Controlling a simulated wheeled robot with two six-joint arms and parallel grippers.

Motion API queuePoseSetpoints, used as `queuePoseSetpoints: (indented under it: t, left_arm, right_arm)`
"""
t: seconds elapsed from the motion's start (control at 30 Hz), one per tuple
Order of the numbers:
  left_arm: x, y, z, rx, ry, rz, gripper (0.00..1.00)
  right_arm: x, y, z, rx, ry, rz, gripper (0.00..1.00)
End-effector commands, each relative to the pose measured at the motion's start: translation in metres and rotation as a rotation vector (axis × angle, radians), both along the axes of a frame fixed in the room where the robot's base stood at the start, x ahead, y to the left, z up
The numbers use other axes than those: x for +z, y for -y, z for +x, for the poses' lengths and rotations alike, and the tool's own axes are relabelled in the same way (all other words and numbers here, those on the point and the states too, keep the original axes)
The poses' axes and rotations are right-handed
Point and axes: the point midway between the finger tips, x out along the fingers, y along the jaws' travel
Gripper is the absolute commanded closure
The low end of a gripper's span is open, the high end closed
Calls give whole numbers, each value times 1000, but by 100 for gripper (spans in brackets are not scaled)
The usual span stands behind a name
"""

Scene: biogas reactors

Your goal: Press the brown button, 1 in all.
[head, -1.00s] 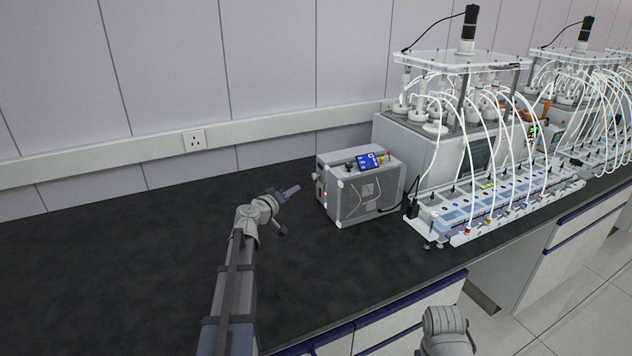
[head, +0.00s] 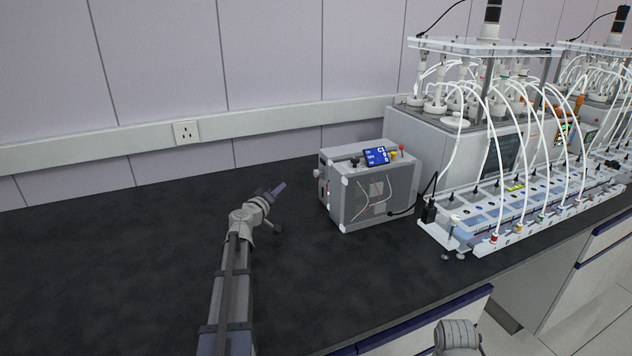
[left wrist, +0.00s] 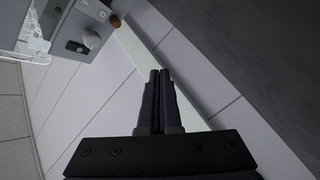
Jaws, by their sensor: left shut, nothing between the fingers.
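A brown round knob-like button (left wrist: 116,21) sticks out from the end face of a grey box in the left wrist view, at the top, left of my fingertips. The grey box (head: 372,200) stands on the dark bench in the head view, with a blue screen on top. The brown button cannot be made out clearly there. My left gripper (head: 278,189) is shut and empty, a short way left of the box and apart from it. Its closed fingers (left wrist: 160,74) also show in the left wrist view, not touching the button. My right gripper is out of view.
A reactor rack with white tubes (head: 510,185) stands right of the box. A black cable runs between them. The bench (head: 110,270) is clear on the left. A wall socket (head: 187,132) sits on the rail behind. The bench's front edge is at lower right.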

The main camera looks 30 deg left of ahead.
Motion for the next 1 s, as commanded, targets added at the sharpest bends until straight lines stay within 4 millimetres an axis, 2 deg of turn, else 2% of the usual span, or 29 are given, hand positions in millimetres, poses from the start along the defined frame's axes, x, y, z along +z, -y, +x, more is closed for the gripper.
queuePoseSetpoints:
  t: [0.27, 0.7, 1.0]
  left_arm:
    - [0, 9, 11, -4, -1, 1, 100]
    - [0, 46, 54, -4, -1, 1, 100]
    - [0, 57, 67, -1, 0, 1, 100]
  right_arm:
    - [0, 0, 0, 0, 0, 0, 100]
    - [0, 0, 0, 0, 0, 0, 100]
    - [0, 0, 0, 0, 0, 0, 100]
